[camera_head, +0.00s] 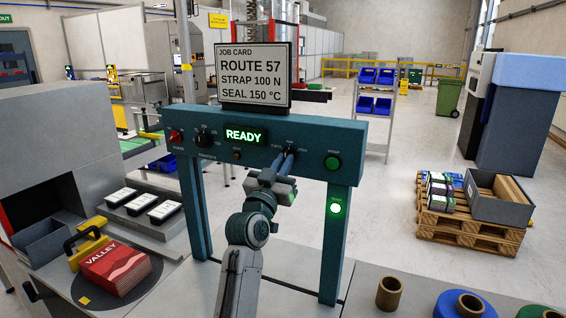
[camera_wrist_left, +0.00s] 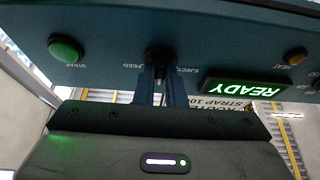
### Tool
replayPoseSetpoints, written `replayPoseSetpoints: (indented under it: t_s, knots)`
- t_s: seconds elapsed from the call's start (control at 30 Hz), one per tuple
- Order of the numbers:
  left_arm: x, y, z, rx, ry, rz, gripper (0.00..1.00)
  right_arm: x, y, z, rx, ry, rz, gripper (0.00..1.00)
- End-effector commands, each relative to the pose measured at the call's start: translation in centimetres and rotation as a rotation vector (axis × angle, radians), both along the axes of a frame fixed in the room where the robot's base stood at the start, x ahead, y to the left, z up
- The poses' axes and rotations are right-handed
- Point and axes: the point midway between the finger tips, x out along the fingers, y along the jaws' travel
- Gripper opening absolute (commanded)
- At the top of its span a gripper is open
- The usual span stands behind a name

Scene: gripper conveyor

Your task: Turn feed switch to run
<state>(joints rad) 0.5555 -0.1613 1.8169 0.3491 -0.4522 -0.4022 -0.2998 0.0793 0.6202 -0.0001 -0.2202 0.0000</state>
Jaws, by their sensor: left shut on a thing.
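The feed switch (camera_wrist_left: 157,54) is a dark knob on the teal control panel (camera_head: 170,125). In the left wrist view, where the lettering is upside down, it sits between a green button and the lit READY display. My left gripper (camera_head: 285,160) reaches up to the panel and is shut on the switch. In the left wrist view its two fingers (camera_wrist_left: 159,88) come together at the knob. The fingers hide most of the knob, so I cannot tell which mark it points to. My right gripper is not in view.
The panel also carries a red knob (camera_head: 175,136), a black dial (camera_head: 205,138), the READY display (camera_head: 244,135) and a green button (camera_head: 332,162). A job card screen (camera_head: 254,75) stands on top. Red VALLEY packs (camera_head: 115,270) lie at lower left.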

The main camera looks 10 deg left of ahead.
Motion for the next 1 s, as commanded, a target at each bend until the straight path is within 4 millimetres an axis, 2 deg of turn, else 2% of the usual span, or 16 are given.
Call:
replayPoseSetpoints:
  t_s: [0.27,0.3,0.4,0.77,0.87,1.0]
  knots:
    - [0.0,0.0,-0.2,0.001,0.003,-0.001,0.00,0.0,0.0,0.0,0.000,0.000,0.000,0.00]
    - [0.0,0.0,-0.2,0.001,0.003,-0.001,0.16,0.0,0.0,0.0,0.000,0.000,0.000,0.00]
    - [0.0,0.0,-0.2,0.001,0.002,-0.001,0.32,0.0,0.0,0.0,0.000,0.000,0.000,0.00]
    - [-0.5,0.1,-0.5,0.001,0.001,0.000,0.32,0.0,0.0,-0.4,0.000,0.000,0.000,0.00]
    - [-1.8,0.4,-1.3,0.001,0.001,0.000,0.32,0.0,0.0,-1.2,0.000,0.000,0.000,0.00]
    - [-4.4,0.9,-2.5,0.001,0.000,0.000,0.32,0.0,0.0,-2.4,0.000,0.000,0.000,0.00]
